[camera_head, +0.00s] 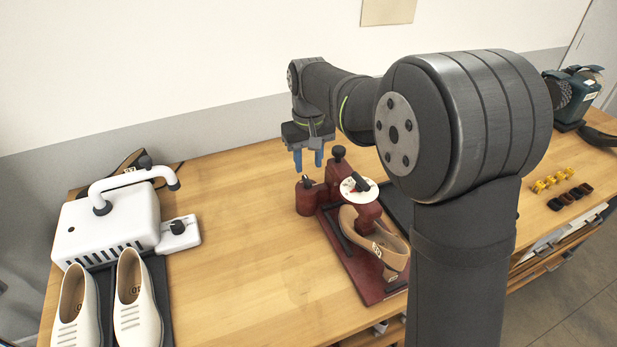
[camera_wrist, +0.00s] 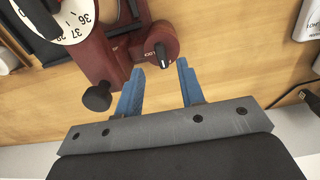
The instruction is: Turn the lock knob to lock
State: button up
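The lock knob (camera_wrist: 160,55) is a small black knob with a white pointer line, on a rounded end of the dark red shoe-sizing device (camera_wrist: 110,50). White lettering beside it is too small to read surely. In the head view the device (camera_head: 372,285) stands on the bench, with the knob (camera_head: 306,181) on its left block. My gripper (camera_wrist: 160,68) has two blue fingers, open and empty. In the wrist view the knob lies just beyond and between the fingertips. In the head view my gripper (camera_head: 308,167) hangs pointing down above the knob, apart from it.
A round black knob (camera_wrist: 97,96) on a post stands close to the left finger. A white numbered dial (camera_head: 359,191) and a tan shoe (camera_head: 372,240) are on the device. A white machine (camera_head: 105,222) and cream shoes (camera_head: 137,300) stand left. Bare bench (camera_head: 235,255) lies between.

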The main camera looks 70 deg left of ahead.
aim_at(309, 182)
notch_tip(309, 182, down, 6)
dwell(0.4)
grip_shut()
